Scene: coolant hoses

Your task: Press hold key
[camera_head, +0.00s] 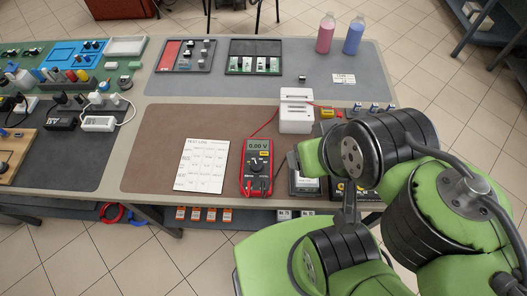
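A red multimeter (257,167) with a dark face lies on the brown mat near the table's front edge. Its display reads 0.00 V. A round dial sits at its middle and small keys show around it, but their labels are too small to read, so I cannot single out the hold key. Leads are plugged in at its lower end. My green and black arm fills the right side of the view, with its nearest visible part just right of the meter. My gripper's fingers do not show; the arm's own links may hide them.
A paper sheet (203,165) lies left of the meter. A white box (296,110) stands behind it, with a red lead nearby. A grey device (303,184) is partly hidden by my arm. Pink (325,34) and blue (354,36) bottles stand at the back.

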